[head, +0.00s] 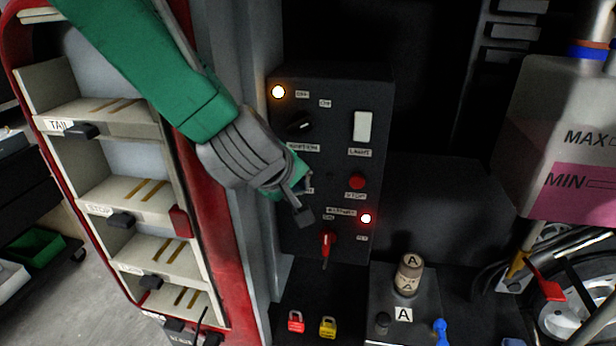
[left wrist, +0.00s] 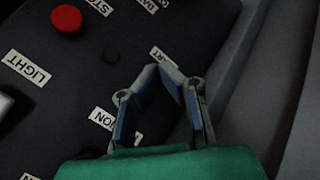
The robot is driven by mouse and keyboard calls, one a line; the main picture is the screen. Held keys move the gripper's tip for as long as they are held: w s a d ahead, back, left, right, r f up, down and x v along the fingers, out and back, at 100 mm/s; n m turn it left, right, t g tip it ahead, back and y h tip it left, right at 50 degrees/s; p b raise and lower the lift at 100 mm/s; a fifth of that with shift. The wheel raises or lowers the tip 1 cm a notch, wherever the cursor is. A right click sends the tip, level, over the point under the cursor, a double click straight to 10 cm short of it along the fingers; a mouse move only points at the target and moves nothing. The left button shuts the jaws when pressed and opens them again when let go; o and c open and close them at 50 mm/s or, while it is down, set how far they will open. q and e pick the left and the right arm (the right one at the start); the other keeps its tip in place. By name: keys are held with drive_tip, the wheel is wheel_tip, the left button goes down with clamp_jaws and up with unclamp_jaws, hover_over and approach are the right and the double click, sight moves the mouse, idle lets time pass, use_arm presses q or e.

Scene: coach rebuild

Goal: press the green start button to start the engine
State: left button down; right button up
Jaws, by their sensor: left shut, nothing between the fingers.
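The black control panel (head: 340,90) stands in the middle of the head view. My left gripper (head: 304,212) is shut and empty in front of its lower left part. The green start button cannot be seen in either view; the gripper covers that area. Whether the fingertips touch the panel cannot be told. The red stop button (head: 357,181) sits to the right and also shows in the left wrist view (left wrist: 66,19). My right gripper is not in view.
The panel also carries a black ignition knob (head: 300,124), a white light switch (head: 362,126), a red battery switch (head: 326,242), a lit amber lamp (head: 278,92) and a lit red lamp (head: 366,218). A grey post (head: 240,60) and cream shelves (head: 120,190) stand left.

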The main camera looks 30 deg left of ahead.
use_arm(q)
drive_tip(key=shift+w, duration=0.25)
drive_tip(key=shift+w+a+r+p, duration=0.15)
drive_tip(key=shift+w+r+p, duration=0.15)
drive_tip(key=shift+p, duration=0.05)
idle(1.1)
drive_tip(key=shift+s, duration=0.15)
drive_tip(key=shift+s+f, duration=0.3)
drive_tip(key=shift+s+d, duration=0.15)
drive_tip(key=shift+d, duration=0.05)
drive_tip(key=s, duration=0.2)
drive_tip(key=s+d, duration=0.1)
drive_tip(key=s, duration=0.2)
drive_tip(key=shift+d, duration=0.1)
drive_tip(key=shift+f, duration=0.1)
idle(0.9)
